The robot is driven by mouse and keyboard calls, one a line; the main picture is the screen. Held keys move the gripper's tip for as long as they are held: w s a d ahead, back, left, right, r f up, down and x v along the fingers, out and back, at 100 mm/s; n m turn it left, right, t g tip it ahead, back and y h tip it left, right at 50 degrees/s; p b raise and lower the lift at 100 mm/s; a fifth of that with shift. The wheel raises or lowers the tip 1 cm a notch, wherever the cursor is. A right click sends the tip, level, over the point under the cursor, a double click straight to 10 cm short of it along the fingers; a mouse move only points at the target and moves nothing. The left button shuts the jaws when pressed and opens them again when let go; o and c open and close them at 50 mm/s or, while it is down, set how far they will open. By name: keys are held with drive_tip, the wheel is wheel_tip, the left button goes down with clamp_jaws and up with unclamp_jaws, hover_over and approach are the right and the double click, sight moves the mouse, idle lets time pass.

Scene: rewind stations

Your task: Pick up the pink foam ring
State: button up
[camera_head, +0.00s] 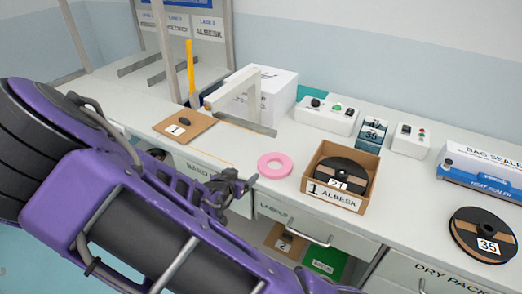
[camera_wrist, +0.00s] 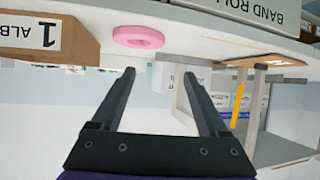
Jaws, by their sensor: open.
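The pink foam ring (camera_head: 275,174) lies flat on the white counter, left of a cardboard box. It also shows in the wrist view (camera_wrist: 138,44), at the upper middle, beyond my fingertips and slightly left of the gap between them. My gripper (camera_head: 240,186) is at the counter's front edge, just left of and nearer than the ring. In the wrist view my gripper (camera_wrist: 159,73) has its two fingers apart with nothing between them. The ring is clear of the fingers and fully visible in the head view.
The cardboard box (camera_head: 332,201) marked ALBESK holds a dark reel and stands close right of the ring. A brown board (camera_head: 185,127) with a small dark piece lies left. A white box (camera_head: 268,88) and a metal bracket (camera_head: 247,122) stand behind. Another reel (camera_head: 482,235) lies right.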

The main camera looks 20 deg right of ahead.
approach(262, 162)
drive_tip(key=x, duration=0.3)
drive_tip(key=shift+w+f, duration=0.2)
drive_tip(key=shift+w, duration=0.05)
drive_tip(key=b+x, duration=0.1)
drive_tip(key=x, duration=0.4)
drive_tip(key=shift+d, duration=0.2)
drive_tip(key=shift+c, duration=0.2)
clamp_jaws()
